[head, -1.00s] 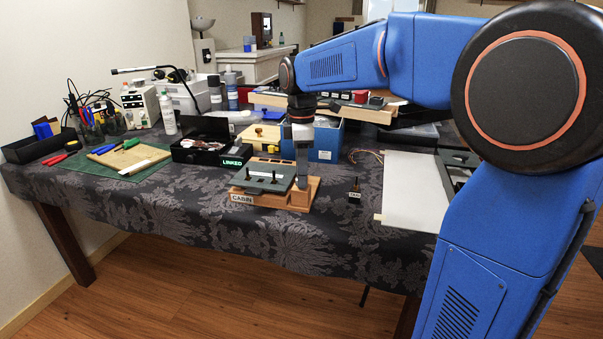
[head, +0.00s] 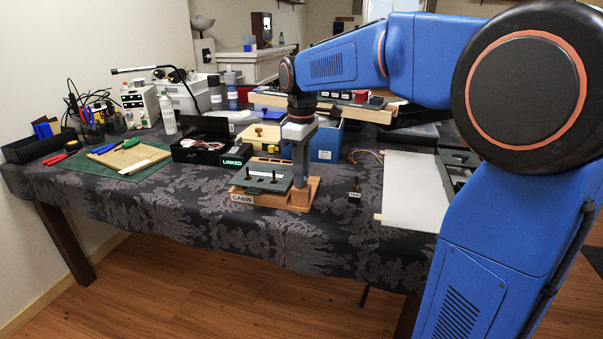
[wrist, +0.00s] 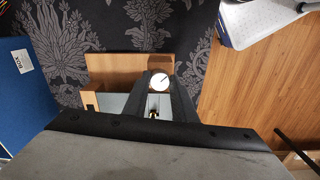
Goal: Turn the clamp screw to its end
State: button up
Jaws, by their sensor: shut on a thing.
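The wooden fixture (head: 313,190) labelled CABIN stands near the table's front edge and carries a grey-green plate (head: 265,177) with two dark upright pins. My gripper (head: 299,183) points down at the fixture's right end. In the wrist view, a round pale knob (wrist: 160,80) with a dark line across its face, apparently the clamp screw's head, sits between my dark fingertips. My gripper is shut on it. In the head view the screw is hidden behind my gripper. In the wrist view the fixture's wood (wrist: 125,62) shows left of the knob.
A white sheet (head: 410,190) lies at right. Bare cloth lies in front.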

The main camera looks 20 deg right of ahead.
jog(key=m, duration=0.6)
jog(key=shift+m, duration=0.3)
jog(key=m, duration=0.6)
dwell(0.4)
jog(key=o, duration=1)
jog(key=shift+o, duration=0.2)
notch_tip(320, 180, up, 17)
jog(key=shift+r, duration=0.2)
